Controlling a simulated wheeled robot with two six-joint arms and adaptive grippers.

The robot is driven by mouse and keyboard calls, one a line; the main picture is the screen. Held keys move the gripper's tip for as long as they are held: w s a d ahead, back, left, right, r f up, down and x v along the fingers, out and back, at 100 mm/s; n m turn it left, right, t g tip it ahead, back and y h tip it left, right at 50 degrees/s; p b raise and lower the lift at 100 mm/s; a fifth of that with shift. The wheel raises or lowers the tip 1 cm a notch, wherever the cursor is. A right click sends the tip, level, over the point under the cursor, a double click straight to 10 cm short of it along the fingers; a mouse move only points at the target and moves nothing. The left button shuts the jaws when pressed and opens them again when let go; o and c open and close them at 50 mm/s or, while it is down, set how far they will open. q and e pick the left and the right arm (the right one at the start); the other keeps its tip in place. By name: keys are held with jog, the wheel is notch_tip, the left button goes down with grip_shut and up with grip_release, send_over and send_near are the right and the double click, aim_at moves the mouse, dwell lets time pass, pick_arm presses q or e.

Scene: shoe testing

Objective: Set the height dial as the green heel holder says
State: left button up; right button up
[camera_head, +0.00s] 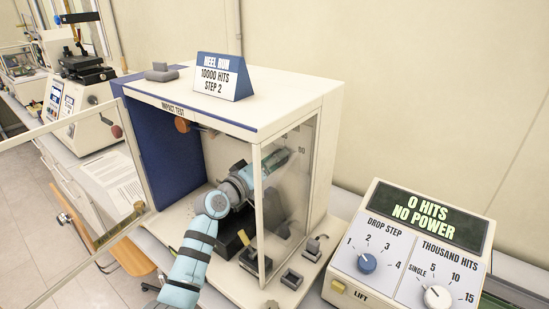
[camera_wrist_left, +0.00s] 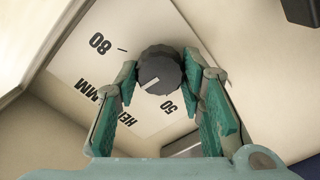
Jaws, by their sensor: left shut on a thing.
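The height dial (camera_wrist_left: 160,72) is a dark ridged knob with a white pointer line, on a white plate (camera_wrist_left: 83,72) marked 80, 50 and a partly hidden "MM" label. The pointer line is on the knob's lower part in the left wrist view; its exact setting is hard to tell. My left gripper (camera_wrist_left: 163,88), with green fingers, is shut on the dial. In the head view this gripper (camera_head: 281,158) reaches inside the impact test cabinet (camera_head: 210,97) to its right inner wall. I cannot make out a green heel holder. My right gripper is not in view.
The cabinet's clear door (camera_head: 65,195) stands open at left. A sign (camera_head: 225,77) on top reads "HEEL RUN 10000 HITS STEP 2". The control box (camera_head: 350,225) at right shows "0 HITS NO POWER". Small grey holders (camera_head: 291,280) stand in front, near the cabinet's corner post.

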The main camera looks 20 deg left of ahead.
pick_arm(q)
jog(key=shift+f+n, duration=0.1)
jog(key=shift+n, duration=0.4)
jog(key=o, duration=1.1)
jog(key=shift+w+d, duration=0.1)
jog(key=shift+o, duration=0.2)
jog(key=v, duration=1.2)
